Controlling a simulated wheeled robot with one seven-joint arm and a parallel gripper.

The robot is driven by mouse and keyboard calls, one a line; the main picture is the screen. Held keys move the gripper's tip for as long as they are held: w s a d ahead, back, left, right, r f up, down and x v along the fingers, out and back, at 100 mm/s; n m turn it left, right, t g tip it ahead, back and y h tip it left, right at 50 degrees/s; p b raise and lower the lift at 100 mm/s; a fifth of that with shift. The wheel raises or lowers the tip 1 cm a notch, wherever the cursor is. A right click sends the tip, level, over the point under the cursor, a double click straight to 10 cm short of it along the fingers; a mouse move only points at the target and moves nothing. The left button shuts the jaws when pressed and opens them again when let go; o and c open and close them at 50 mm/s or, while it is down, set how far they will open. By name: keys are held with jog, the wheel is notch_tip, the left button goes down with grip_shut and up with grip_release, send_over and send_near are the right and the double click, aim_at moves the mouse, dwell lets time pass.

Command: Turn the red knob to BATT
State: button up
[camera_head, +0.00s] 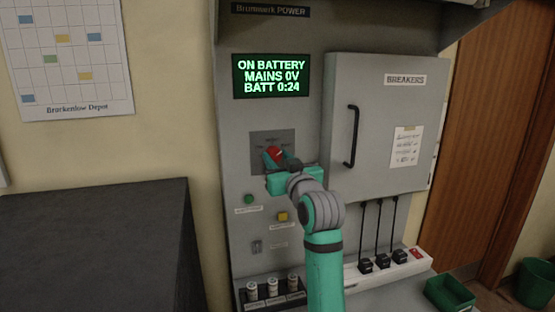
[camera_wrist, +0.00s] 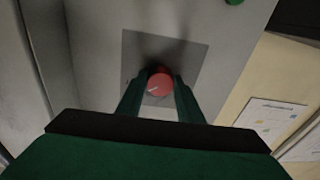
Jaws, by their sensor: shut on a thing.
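The red knob (camera_head: 274,154) sits on a dark grey plate (camera_head: 258,140) on the console's front panel. My gripper (camera_head: 275,160) is at the knob, with one green finger on each side of it. In the wrist view the red knob (camera_wrist: 159,86) lies between the two fingertips of my gripper (camera_wrist: 160,90), which are shut on it. A pale pointer line shows on the knob's face. The labels around the knob are too small or hidden to read. The screen (camera_head: 271,76) reads "ON BATTERY, MAINS 0V, BATT 0:24".
A closed breaker cabinet (camera_head: 385,110) with a black handle (camera_head: 351,136) stands out to the right of my gripper. Below the knob are a green button (camera_head: 249,199), a yellow button (camera_head: 283,216) and a small switch (camera_head: 257,247). A dark cabinet (camera_head: 95,240) stands at the left.

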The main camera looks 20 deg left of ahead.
jog(key=shift+m, duration=0.5)
jog(key=o, duration=1.1)
jog(key=shift+c, duration=0.2)
jog(key=v, duration=1.1)
